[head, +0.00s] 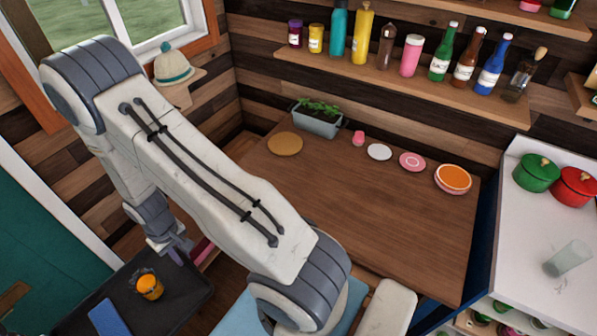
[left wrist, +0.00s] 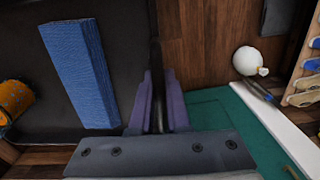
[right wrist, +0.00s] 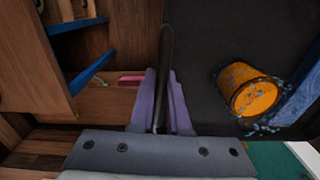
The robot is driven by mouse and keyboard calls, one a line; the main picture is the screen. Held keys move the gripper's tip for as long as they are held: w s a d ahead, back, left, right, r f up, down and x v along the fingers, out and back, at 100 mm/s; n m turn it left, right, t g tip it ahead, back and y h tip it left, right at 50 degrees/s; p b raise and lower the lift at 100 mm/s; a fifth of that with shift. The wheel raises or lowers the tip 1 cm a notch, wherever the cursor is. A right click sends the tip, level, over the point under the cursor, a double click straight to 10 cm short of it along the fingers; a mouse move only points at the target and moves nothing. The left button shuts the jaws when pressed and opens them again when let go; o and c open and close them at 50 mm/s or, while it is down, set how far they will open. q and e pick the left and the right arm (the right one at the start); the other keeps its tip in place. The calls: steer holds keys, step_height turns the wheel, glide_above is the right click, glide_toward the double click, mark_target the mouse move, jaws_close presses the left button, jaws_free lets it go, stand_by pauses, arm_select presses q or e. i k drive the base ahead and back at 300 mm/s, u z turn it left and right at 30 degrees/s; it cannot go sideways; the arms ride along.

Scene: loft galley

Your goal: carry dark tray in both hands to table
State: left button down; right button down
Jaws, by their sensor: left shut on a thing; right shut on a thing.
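The dark tray (head: 182,302) is at the lower left of the head view. It carries an orange cup-like item (head: 149,287) with a speckled band and a blue block (head: 106,318). My right gripper (head: 174,250) is shut on the tray's rim; in the right wrist view its purple fingers (right wrist: 160,102) clasp the dark edge. My left gripper (left wrist: 159,103) is shut on another rim of the tray in the left wrist view and is outside the head view. The wooden table (head: 370,205) stands to the right of the tray, apart from it.
On the table's far side are a round tan mat (head: 285,144), a planter (head: 318,121), a pink cup (head: 358,138), small plates (head: 412,162) and an orange dish (head: 453,178). The table's middle and front are clear. A white counter (head: 550,225) with pots stands right.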

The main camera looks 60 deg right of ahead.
mark_target(364, 211)
steer(key=i, duration=0.35)
steer(key=z, duration=2.4)
steer(key=i, duration=0.5)
steer(key=z, duration=0.05)
